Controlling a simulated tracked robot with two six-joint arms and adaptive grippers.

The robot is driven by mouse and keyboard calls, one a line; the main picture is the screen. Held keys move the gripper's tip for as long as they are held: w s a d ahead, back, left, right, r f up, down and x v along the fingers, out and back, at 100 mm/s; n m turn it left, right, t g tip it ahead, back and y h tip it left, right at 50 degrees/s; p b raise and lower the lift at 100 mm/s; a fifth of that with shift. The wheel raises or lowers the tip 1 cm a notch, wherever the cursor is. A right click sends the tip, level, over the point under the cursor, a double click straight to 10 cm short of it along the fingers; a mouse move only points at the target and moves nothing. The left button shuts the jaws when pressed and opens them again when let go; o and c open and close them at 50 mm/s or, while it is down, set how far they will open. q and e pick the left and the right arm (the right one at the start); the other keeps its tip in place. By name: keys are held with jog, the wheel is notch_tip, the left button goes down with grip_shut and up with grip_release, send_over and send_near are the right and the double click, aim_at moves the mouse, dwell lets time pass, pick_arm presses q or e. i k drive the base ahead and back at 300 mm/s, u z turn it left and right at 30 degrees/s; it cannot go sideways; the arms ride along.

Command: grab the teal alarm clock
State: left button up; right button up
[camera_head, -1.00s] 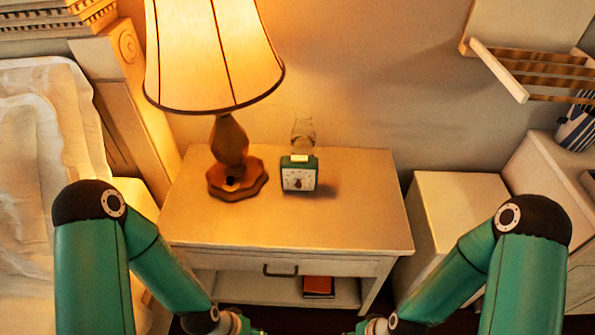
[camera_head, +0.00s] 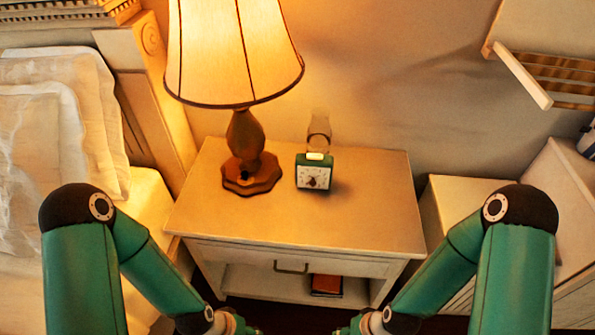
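The teal alarm clock (camera_head: 314,172) stands upright on the nightstand (camera_head: 290,222), near its back edge. It has a pale square face, a teal case and a light top button. A clear glass object shows just behind it. Both my arms come in from the bottom corners, in front of the nightstand and well short of the clock. My left and right grippers are at or below the bottom edge, and their fingertips do not show. Nothing touches the clock.
A lit lamp (camera_head: 240,60) with a wide shade and wooden base stands close left of the clock. The nightstand top in front of the clock is clear. A red book (camera_head: 326,284) lies on the lower shelf. A bed (camera_head: 60,150) is at left, a white cabinet (camera_head: 470,205) at right.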

aim_at(322, 170)
jog(key=z, duration=1.55)
jog(key=i, duration=0.1)
jog(key=u, duration=2.55)
jog(key=i, duration=0.2)
jog(key=u, duration=1.9)
jog(key=k, duration=2.55)
jog(key=z, duration=0.7)
jog(key=i, duration=1)
jog(key=u, duration=0.05)
